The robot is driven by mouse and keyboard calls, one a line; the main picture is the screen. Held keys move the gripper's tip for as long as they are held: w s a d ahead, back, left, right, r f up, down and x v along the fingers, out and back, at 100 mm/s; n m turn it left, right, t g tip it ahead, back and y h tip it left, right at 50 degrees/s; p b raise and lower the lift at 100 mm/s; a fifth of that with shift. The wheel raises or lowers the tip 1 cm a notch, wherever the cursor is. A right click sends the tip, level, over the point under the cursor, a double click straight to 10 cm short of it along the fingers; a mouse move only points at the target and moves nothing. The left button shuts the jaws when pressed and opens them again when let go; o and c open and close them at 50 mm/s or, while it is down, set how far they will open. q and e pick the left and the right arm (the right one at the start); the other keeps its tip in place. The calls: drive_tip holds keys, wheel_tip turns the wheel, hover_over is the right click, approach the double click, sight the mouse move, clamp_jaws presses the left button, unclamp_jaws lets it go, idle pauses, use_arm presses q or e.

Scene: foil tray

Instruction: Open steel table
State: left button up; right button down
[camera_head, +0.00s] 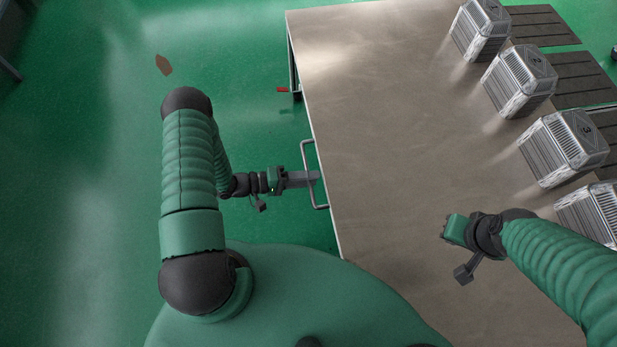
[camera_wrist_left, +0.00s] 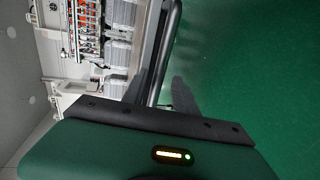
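The steel table (camera_head: 390,110) has a brushed grey-brown top and fills the right half of the head view. A grey bar handle (camera_head: 307,150) stands out from its left edge; a grey bar, apparently this handle, also shows in the left wrist view (camera_wrist_left: 165,45). My left gripper (camera_head: 316,176) is at the handle, its fingers overlapping the bar. In the left wrist view a dark finger (camera_wrist_left: 184,97) lies close beside the bar; whether the fingers are closed on it is unclear. My right gripper (camera_head: 450,230) hangs over the table top, its fingertips hidden.
Several ribbed metal boxes (camera_head: 520,80) line the right side of the table. A red-tipped lever (camera_head: 283,90) sticks out from the table's left side, farther back. Dark slatted panels (camera_head: 543,26) lie beyond the boxes. The green floor (camera_head: 90,170) at left is mostly clear.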

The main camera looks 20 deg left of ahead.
use_arm(q)
drive_tip(key=shift+s+r, duration=0.15)
drive_tip(key=shift+r, duration=0.05)
drive_tip(key=p+v, duration=0.2)
drive_tip(key=v, duration=1.4)
drive_tip(key=shift+a, duration=0.35)
drive_tip(key=shift+f, duration=0.1)
